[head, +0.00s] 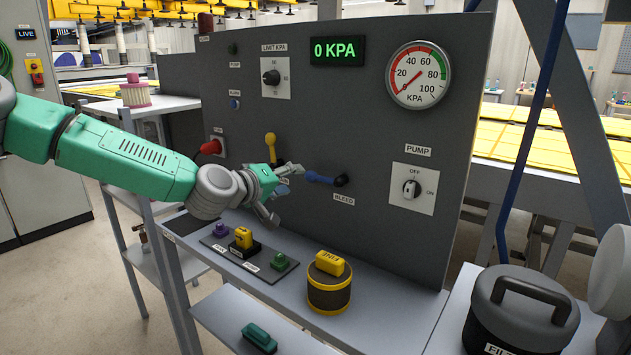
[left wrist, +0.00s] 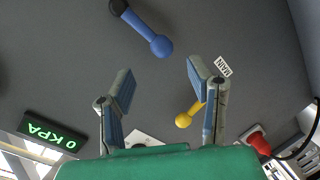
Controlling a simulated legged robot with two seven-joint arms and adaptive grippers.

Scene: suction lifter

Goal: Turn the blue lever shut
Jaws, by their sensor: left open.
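The blue lever (head: 322,178) sticks out to the left, about level, from a black hub on the grey panel above the label BLEED. In the left wrist view the blue lever (left wrist: 146,29) lies ahead of the fingers, its round knob nearest them. My left gripper (head: 286,192) is open and empty, just left of the knob in the head view. In the left wrist view its fingers (left wrist: 160,78) stand wide apart, with nothing between them touching the lever. My right gripper is not in view.
The gauge (head: 418,75) points near 0, and the display (head: 338,50) reads 0 KPA.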

